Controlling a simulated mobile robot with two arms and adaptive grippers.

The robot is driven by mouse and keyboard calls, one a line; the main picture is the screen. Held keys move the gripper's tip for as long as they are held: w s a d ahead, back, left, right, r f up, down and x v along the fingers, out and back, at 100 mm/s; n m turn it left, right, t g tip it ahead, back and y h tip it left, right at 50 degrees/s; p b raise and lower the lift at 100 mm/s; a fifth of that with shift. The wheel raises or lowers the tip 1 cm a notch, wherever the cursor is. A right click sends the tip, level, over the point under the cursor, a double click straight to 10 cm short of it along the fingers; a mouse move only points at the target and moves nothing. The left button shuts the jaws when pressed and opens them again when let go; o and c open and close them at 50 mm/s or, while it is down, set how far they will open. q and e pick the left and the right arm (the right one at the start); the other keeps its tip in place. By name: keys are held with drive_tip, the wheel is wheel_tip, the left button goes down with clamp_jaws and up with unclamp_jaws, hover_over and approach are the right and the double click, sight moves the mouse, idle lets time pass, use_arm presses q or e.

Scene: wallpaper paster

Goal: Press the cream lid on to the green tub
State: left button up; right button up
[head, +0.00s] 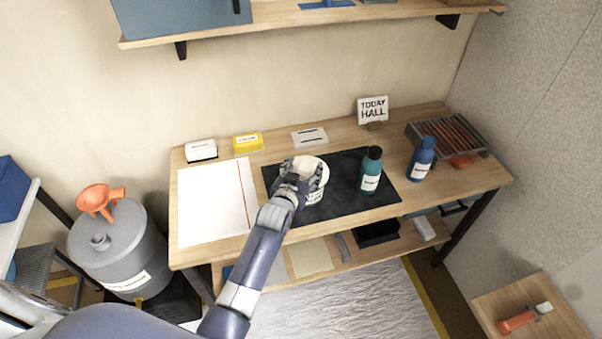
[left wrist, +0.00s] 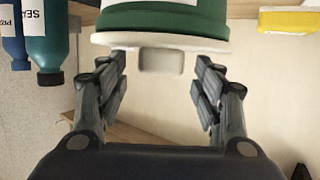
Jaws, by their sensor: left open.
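The green tub (left wrist: 170,22) shows upside down in the left wrist view, with a white label. In the head view its labelled side (head: 315,197) shows beside my gripper, on the dark mat. The cream lid (left wrist: 115,41) lies across the tub's mouth, its square knob (left wrist: 162,61) pointing towards my gripper. I cannot tell whether the lid is fully seated. My left gripper (head: 300,178) is over the lid, its fingers open (left wrist: 160,92) on either side of the knob, and apart from it. It hides part of the lid in the head view. My right gripper is not in view.
A teal bottle (head: 370,171) and a blue bottle (head: 421,158) stand right of the tub. The dark mat (head: 340,175) lies on the wooden table. A white sheet (head: 215,202) lies at left. Small boxes and a "TODAY HALL" sign (head: 373,110) stand along the back.

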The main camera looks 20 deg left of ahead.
use_arm(q)
drive_tip(key=v, duration=1.2)
idle(0.3)
